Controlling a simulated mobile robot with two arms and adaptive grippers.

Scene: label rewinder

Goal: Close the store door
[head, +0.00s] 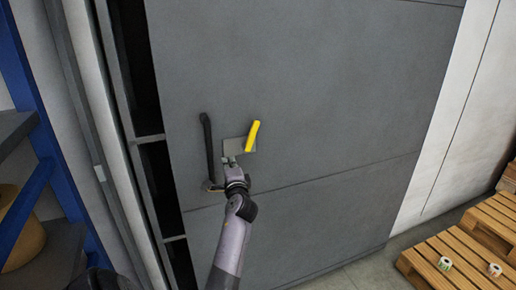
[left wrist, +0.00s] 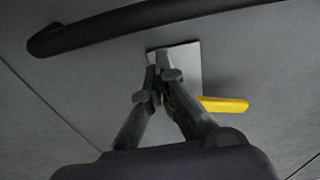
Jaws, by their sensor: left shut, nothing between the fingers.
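The store door (head: 300,90) is a large grey panel. A dark gap (head: 158,175) shows between its left edge and the frame (head: 95,110), so it stands partly open. The door carries a black bar handle (head: 207,150) and a yellow lever (head: 252,136) on a pale square plate (head: 233,147). My left gripper (head: 229,161) is shut and empty at the lower edge of the plate, right of the bar handle and below the lever. In the left wrist view its fingertips (left wrist: 162,62) lie over the plate (left wrist: 188,62); I cannot tell whether they touch. My right gripper is not in view.
A blue-framed rack (head: 40,130) with a brown roll (head: 22,235) stands at the left. Wooden pallets (head: 470,265) with small label rolls (head: 445,264) lie on the floor at the lower right. A white wall (head: 450,130) is right of the door.

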